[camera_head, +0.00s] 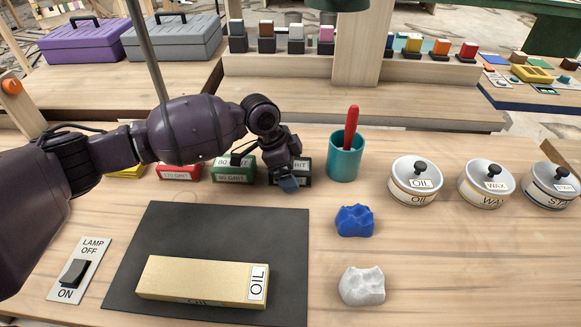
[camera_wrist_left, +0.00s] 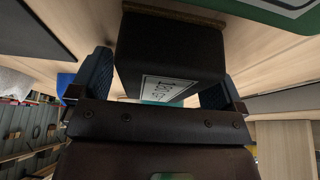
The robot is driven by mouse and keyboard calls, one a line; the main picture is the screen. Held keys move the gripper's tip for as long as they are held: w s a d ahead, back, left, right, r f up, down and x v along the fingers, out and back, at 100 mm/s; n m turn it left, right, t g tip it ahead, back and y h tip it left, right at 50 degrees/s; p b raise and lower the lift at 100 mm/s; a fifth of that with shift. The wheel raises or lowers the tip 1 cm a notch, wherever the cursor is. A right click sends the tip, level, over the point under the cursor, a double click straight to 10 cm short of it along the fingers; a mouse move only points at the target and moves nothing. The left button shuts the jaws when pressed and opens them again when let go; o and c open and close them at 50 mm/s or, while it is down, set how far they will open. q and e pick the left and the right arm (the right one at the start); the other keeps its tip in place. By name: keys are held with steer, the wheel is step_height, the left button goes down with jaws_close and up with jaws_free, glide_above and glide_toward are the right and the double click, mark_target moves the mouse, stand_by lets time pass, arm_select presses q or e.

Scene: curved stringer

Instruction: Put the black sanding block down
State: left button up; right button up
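The black sanding block (camera_head: 302,172) is at the right end of a row of blocks, partly hidden by my left gripper (camera_head: 288,184). In the left wrist view the black block (camera_wrist_left: 170,55) sits between the two blue-padded fingers of my left gripper (camera_wrist_left: 155,88), which look closed against its sides. Its white label is partly visible and its tan underside edge faces away from the wrist. I cannot tell whether it touches the table (camera_head: 440,270). My right gripper is in neither view.
Left of it stand a green 80-grit block (camera_head: 233,170), a red 120-grit block (camera_head: 179,173) and a yellow one (camera_head: 126,172). A teal cup (camera_head: 345,163) with a red tool is close right.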

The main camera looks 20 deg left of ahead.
arm_select(q)
steer(key=shift+a+r, duration=0.1)
steer(key=shift+r, duration=0.2)
steer(key=p+v, duration=0.2)
steer(key=v, duration=0.8)
steer(key=shift+s+a+r, duration=0.1)
steer(key=shift+a+r, duration=0.15)
steer(key=shift+r, duration=0.5)
